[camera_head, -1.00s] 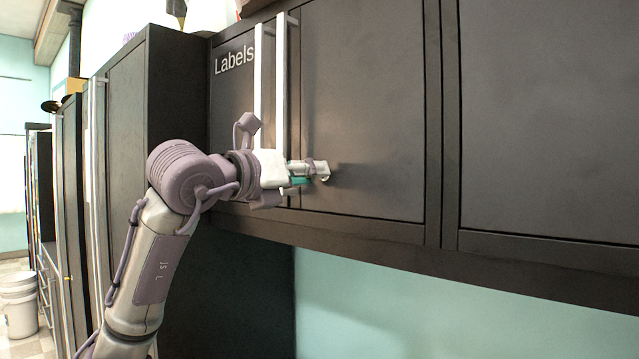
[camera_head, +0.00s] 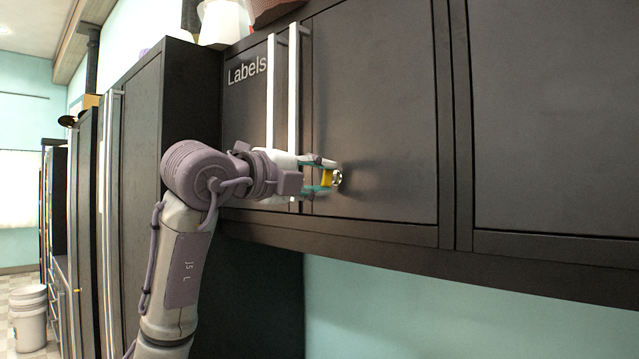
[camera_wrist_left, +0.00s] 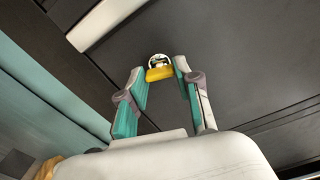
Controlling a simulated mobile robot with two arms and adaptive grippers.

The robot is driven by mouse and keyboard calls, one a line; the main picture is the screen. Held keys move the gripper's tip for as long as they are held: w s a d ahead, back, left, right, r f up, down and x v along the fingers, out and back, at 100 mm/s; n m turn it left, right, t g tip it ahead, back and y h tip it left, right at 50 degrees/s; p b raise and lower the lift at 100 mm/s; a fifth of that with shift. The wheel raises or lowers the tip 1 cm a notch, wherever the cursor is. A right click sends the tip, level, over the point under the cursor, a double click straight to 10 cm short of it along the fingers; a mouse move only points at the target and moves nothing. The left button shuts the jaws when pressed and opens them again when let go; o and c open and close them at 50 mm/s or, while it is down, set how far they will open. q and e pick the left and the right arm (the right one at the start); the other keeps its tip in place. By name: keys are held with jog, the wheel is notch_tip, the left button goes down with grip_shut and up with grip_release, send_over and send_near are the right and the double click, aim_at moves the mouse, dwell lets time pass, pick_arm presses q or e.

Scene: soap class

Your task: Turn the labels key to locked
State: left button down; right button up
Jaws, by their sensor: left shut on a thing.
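The dark wall cabinet marked "Labels" (camera_head: 248,110) fills the middle of the head view. A yellow key (camera_head: 327,178) sits at a round silver lock (camera_head: 337,178) on the door to the right of the white handles. My left gripper (camera_head: 326,177) reaches the lock from the left and is shut on the key. In the left wrist view the yellow key (camera_wrist_left: 160,74) shows between the fingertips, in front of the silver lock (camera_wrist_left: 160,61). Its exact turn angle is hard to tell. My right gripper is not in view.
Two long white handles (camera_head: 293,80) stand upright close to my left wrist. A tall dark cabinet (camera_head: 135,150) is at the left. Below the wall cabinet is bare teal wall (camera_head: 400,310).

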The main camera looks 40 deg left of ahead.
pick_arm(q)
jog(key=shift+n+b, duration=0.35)
jog(key=shift+n, duration=1.15)
jog(key=c, duration=0.8)
grip_release()
jog(key=s+a, duration=0.1)
jog(key=s, duration=1.1)
